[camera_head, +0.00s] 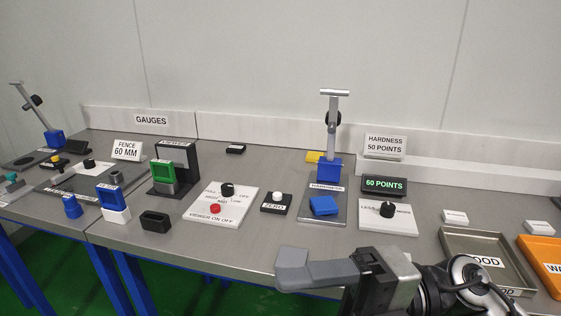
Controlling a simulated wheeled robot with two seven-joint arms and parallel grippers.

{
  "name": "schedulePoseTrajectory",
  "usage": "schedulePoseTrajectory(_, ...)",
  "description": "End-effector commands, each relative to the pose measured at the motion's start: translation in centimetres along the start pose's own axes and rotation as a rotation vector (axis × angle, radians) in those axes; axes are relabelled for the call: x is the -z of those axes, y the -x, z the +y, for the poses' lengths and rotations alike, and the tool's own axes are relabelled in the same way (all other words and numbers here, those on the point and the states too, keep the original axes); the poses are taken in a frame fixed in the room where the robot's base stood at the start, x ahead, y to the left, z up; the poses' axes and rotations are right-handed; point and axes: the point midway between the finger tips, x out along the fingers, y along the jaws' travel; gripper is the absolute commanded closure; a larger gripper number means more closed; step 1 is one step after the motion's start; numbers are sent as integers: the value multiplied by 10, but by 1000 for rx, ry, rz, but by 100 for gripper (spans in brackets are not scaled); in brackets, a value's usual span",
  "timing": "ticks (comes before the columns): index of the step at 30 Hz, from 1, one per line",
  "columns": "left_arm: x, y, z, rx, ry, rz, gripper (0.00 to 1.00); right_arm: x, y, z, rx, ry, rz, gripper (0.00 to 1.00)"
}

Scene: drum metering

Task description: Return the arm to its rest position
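My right arm comes in from the lower right, with its grey gripper (293,269) pointing left. The gripper hangs in front of the table's front edge, below the hardness gauge (329,170) and the knob panel (388,218). I see the fingers from the side and close together, so I cannot tell if they are open or shut. No object shows in them. My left gripper is not in view.
The grey table (275,240) carries several gauges and blocks. A red-button panel (220,204) and a zero button (277,201) stand left of the hardness gauge. A metal tray (478,241) and an orange tray (545,250) are at the right.

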Motion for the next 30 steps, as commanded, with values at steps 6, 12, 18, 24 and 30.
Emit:
schedulePoseTrajectory(6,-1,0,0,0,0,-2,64,-85,74,-25,-748,-515,-662,26)
schedulePoseTrajectory(12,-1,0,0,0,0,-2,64,-87,142,-158,-918,-999,-1195,26)
schedulePoseTrajectory(18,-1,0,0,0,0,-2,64,-35,159,-265,-888,-1388,-1503,26)
schedulePoseTrajectory(24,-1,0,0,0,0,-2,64,-2,158,-305,-845,-1561,-1607,26)
schedulePoseTrajectory(30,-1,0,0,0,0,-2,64,-1,157,-306,-842,-1570,-1611,26)
